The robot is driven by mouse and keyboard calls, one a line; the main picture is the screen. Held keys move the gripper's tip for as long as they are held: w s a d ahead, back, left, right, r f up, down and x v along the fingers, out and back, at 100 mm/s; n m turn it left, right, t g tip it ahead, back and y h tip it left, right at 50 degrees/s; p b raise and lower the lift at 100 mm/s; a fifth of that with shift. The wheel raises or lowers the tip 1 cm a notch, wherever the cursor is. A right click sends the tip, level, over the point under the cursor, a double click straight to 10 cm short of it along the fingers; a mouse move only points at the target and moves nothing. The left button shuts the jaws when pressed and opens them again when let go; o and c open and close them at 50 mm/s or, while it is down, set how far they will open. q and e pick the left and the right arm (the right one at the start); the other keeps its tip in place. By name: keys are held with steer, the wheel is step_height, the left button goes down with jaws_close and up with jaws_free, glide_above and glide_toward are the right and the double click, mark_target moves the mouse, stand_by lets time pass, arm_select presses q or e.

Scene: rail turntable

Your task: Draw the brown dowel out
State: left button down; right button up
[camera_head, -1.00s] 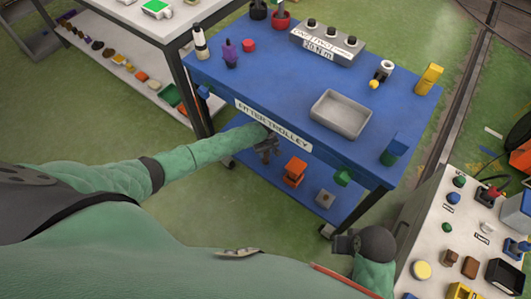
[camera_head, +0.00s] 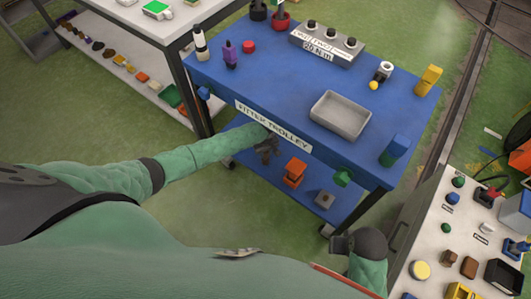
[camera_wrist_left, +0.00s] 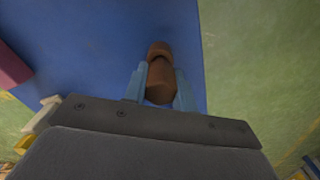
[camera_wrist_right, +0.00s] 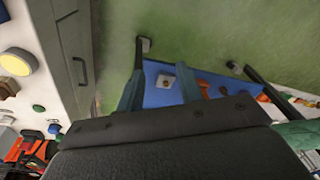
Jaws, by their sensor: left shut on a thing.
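The brown dowel (camera_wrist_left: 160,80) shows in the left wrist view between the two pale blue fingers of my left gripper (camera_wrist_left: 160,88). The gripper is shut on it. Where its far end sits cannot be made out. In the head view my left gripper (camera_head: 267,152) is at the front edge of the blue fitter trolley (camera_head: 275,90), just below the label, and the dowel cannot be made out there. My right gripper (camera_wrist_right: 167,92) has its fingers apart with nothing between them. In the head view it (camera_head: 345,243) is in front of the trolley's right leg.
A grey tray (camera_head: 340,115) sits on the trolley top. An orange block (camera_head: 294,172) is on the lower shelf. A green knob (camera_head: 342,177) is on the trolley's front. A white bench (camera_head: 470,215) with several small parts stands at right. Green floor is clear in front.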

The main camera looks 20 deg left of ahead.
arm_select(q)
steer(key=shift+r, duration=0.2)
steer(key=shift+r+p, duration=0.25)
steer(key=shift+p, duration=0.15)
arm_select(e)
steer(key=f, duration=0.4)
steer(key=shift+w+a, duration=0.15)
steer(key=shift+w, duration=0.25)
